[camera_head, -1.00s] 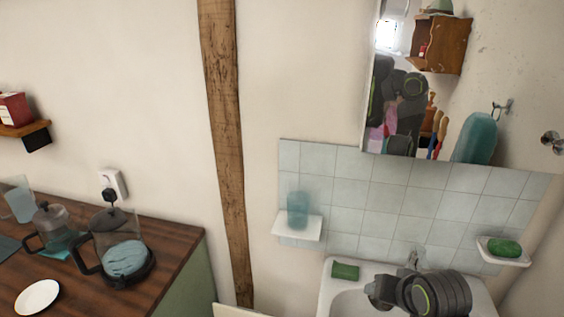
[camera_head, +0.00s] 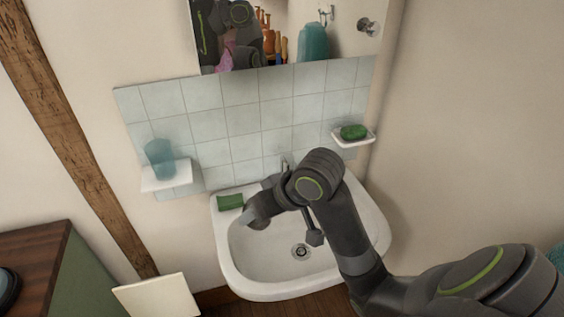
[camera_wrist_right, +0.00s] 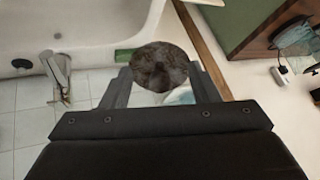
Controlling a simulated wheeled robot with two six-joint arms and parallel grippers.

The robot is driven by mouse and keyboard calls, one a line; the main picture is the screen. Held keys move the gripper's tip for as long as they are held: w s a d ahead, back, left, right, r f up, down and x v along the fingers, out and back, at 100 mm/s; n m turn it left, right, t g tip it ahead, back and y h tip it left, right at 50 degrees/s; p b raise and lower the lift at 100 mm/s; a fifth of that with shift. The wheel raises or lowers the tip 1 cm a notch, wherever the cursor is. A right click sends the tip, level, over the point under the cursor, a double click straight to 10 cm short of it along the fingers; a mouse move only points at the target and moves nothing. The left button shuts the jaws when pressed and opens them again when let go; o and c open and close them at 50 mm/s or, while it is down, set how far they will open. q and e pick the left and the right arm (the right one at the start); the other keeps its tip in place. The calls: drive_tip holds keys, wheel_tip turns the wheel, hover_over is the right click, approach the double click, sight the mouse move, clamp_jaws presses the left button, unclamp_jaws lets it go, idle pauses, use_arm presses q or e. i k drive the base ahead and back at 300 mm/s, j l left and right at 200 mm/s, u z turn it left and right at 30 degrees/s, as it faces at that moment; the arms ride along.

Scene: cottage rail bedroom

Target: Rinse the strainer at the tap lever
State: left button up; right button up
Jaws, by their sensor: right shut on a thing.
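My right arm reaches in from the right over the white sink (camera_head: 275,275), with my right gripper (camera_head: 252,217) above the basin's back left part. In the right wrist view the gripper (camera_wrist_right: 159,76) is shut on a round, dark, mottled thing, which I take to be the strainer (camera_wrist_right: 160,66). The head view does not show it clearly behind the gripper and arm. The tap (camera_head: 285,163) stands at the sink's back, partly hidden by my arm. In the wrist view the chrome tap and lever (camera_wrist_right: 58,72) are left of the gripper, apart from the strainer. My left gripper is not in view.
A green sponge (camera_head: 230,202) lies on the sink's back left rim. A shelf with a blue cup (camera_head: 159,158) is at left on the tiles, and a green soap (camera_head: 353,132) sits in a dish at right. A wooden counter (camera_head: 28,262) stands at the left.

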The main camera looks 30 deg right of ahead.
sight(287, 160)
drive_tip(key=j+z, duration=0.2)
drive_tip(key=j, duration=1.3)
drive_tip(key=z, duration=2.7)
drive_tip(key=k+l, duration=0.05)
